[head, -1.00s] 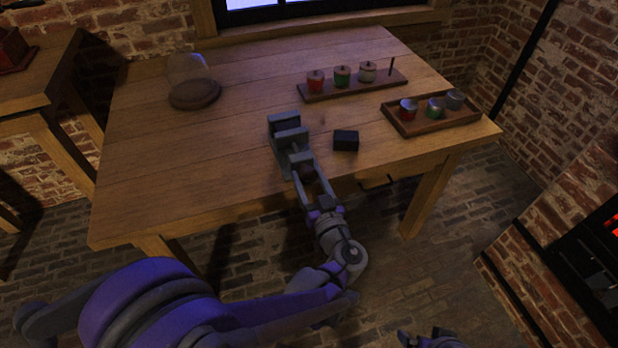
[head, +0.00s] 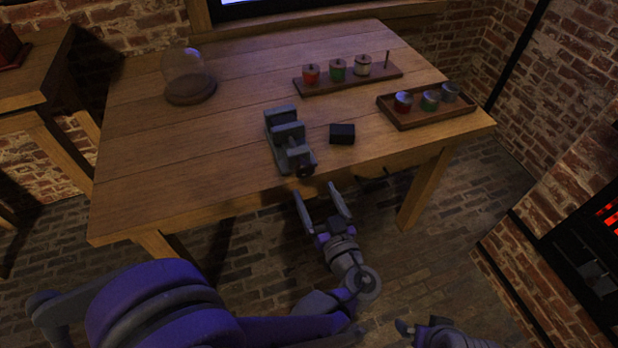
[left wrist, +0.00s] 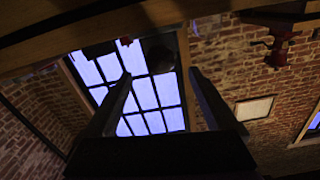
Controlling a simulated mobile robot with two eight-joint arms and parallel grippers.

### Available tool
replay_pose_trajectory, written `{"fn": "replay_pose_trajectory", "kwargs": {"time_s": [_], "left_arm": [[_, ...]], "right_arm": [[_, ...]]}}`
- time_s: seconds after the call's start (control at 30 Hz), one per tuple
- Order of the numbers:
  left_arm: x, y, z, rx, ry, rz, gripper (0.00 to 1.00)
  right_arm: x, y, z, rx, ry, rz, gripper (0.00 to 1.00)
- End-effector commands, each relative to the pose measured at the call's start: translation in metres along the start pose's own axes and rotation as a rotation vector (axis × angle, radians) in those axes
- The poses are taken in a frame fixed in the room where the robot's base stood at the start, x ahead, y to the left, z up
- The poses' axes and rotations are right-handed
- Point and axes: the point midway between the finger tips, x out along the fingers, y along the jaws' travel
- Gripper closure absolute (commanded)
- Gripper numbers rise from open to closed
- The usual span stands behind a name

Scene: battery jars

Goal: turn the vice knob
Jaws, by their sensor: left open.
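The grey vice (head: 287,136) stands on the wooden table near its front edge. Its dark round knob (head: 305,169) faces me at the vice's near end. My left gripper (head: 323,193) is open and empty just in front of the table edge, below and apart from the knob. In the left wrist view its two fingers (left wrist: 155,85) stand apart with nothing between them, and a dark round shape (left wrist: 158,55) shows beyond them. Part of my right gripper (head: 405,328) shows at the bottom edge of the head view; its jaw state is unclear.
A small black block (head: 342,134) lies right of the vice. A rack (head: 350,80) with several jars and a tray (head: 432,119) of jars stand at the back right. A glass dome (head: 188,75) stands at the back left. The table's left middle is clear.

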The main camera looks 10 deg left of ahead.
Motion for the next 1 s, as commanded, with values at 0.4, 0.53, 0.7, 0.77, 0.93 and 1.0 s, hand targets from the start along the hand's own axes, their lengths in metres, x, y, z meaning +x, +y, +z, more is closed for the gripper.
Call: {"fn": "replay_pose_trajectory", "kwargs": {"time_s": [0.4, 0.53, 0.7, 0.77, 0.93, 1.0], "left_arm": [[-0.036, 0.000, 0.000, 0.001, 0.000, -0.001, 0.10], [-0.036, 0.000, 0.000, 0.001, 0.000, -0.001, 0.10], [-0.036, 0.000, 0.000, 0.000, 0.000, -0.001, 0.10], [-0.036, 0.000, 0.000, 0.000, 0.000, -0.001, 0.10], [-0.032, -0.006, 0.003, 0.021, -0.028, -0.010, 0.10], [-0.023, -0.020, 0.011, 0.067, -0.094, -0.027, 0.10]], "right_arm": [[-0.004, 0.000, -0.001, 0.000, 0.001, 0.000, 0.00], [-0.004, 0.000, -0.001, 0.000, 0.001, 0.000, 0.00], [-0.004, 0.000, -0.001, 0.000, 0.001, 0.000, 0.00], [-0.004, 0.000, -0.001, 0.000, 0.001, 0.000, 0.00], [-0.004, 0.000, -0.001, 0.000, 0.001, 0.000, 0.00], [-0.004, 0.000, -0.001, 0.000, 0.001, 0.000, 0.00]]}}
